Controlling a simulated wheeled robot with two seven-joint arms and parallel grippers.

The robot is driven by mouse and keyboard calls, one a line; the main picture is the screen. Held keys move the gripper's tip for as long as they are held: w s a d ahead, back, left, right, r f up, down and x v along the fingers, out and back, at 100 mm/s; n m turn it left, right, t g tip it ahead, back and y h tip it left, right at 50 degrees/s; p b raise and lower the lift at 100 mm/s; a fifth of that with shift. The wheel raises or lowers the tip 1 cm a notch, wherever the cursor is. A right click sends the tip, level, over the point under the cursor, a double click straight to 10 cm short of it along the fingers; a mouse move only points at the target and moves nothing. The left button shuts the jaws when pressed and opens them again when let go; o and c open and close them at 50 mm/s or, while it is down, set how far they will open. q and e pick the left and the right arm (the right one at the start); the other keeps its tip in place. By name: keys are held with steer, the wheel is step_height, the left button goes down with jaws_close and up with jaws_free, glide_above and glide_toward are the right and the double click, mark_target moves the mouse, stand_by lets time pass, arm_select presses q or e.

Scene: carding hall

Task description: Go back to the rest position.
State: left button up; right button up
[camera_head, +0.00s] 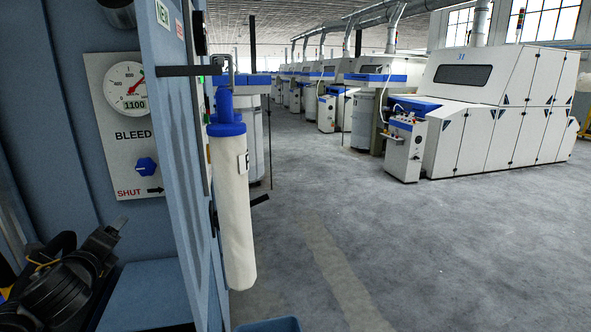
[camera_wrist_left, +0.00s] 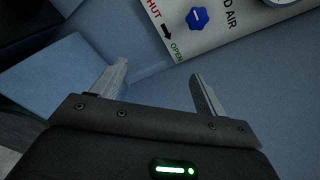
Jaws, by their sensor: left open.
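My left gripper (camera_head: 110,232) is at the lower left of the head view. It is open and empty in the left wrist view (camera_wrist_left: 158,78), with blue panel surface showing between and beyond its two fingers. A blue knob (camera_head: 147,166) sits on a pale plate (camera_head: 122,190) marked BLEED, above and to the right of the gripper and apart from it. The knob also shows in the left wrist view (camera_wrist_left: 197,18), beyond the fingertips. My right gripper is in neither view.
A round gauge (camera_head: 127,88) sits above the knob. A blue cabinet door (camera_head: 170,130) stands open to the right, with a white, blue-capped cylinder (camera_head: 229,190) on its outer side. White machines (camera_head: 497,105) stand farther back. The grey floor (camera_head: 430,250) between is clear.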

arm_select(q)
steer(key=s+d+f+n+g+h, duration=0.1)
steer(key=s+d+f+n+g, duration=0.35)
steer(key=f, duration=0.55)
steer(key=s+d+f+n+g+h, duration=0.1)
steer(key=s+d+f+n, duration=0.35)
steer(key=s+f, duration=0.35)
steer(key=s+d+f+n+g+h, duration=0.15)
steer(key=s+d+f+n, duration=0.3)
steer(key=f, duration=0.65)
steer(key=s+d+f+n+g+h, duration=0.1)
steer(key=s+d+f+n+g, duration=0.2)
steer(key=s, duration=0.4)
steer(key=s+d+f+n+g+h, duration=0.15)
steer(key=s+d+f+n, duration=0.25)
steer(key=s, duration=0.4)
step_height(320, 180, down, 26)
steer(key=s+g, duration=0.2)
steer(key=s+a+f+g+y, duration=0.1)
steer(key=s+a+f, duration=0.1)
steer(key=s+f, duration=1.3)
steer(key=shift+s+a+f, duration=0.15)
steer(key=shift+s+f, duration=0.1)
steer(key=shift+s, duration=0.4)
